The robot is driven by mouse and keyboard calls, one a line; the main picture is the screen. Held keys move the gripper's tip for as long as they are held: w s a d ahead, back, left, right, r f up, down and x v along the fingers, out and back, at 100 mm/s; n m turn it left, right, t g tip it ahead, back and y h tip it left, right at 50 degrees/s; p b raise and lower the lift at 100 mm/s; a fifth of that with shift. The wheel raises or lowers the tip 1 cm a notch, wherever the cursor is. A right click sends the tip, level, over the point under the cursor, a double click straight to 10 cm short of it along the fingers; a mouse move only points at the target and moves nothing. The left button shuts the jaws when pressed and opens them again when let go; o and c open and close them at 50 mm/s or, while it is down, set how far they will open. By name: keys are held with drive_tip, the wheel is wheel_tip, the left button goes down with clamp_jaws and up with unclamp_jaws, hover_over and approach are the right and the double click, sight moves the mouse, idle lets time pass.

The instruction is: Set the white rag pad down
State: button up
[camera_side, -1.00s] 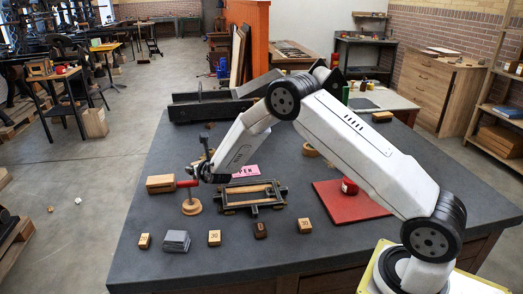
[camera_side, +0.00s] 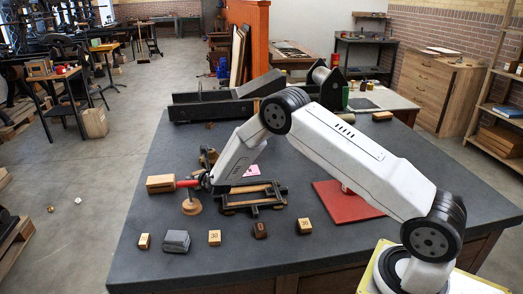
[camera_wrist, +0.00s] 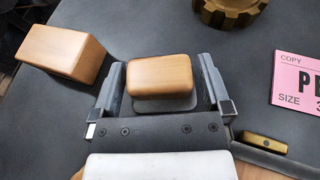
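In the wrist view a small pad block with a rounded wooden top (camera_wrist: 160,74) and a pale grey underside sits between the fingers of my gripper (camera_wrist: 162,88). The grey part looks like the white rag pad in shade. Narrow gaps show between the block and both fingers, so my gripper looks open around it. The block appears at or very close to the dark bench top.
A larger wooden block (camera_wrist: 60,50) lies left of my gripper; a knurled brass piece (camera_wrist: 230,10) and a pink card (camera_wrist: 298,82) are ahead and right. The side view shows a dark frame (camera_side: 252,207), a grey block (camera_side: 175,241), small numbered blocks (camera_side: 215,238) and a red mat (camera_side: 345,207).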

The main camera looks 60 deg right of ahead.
drive_tip(key=shift+r, duration=0.2)
drive_tip(key=shift+v, duration=1.1)
wheel_tip(320, 180, up, 7)
drive_tip(key=shift+s, duration=0.35)
drive_tip(key=shift+a+r, duration=0.1)
drive_tip(key=shift+a, duration=0.05)
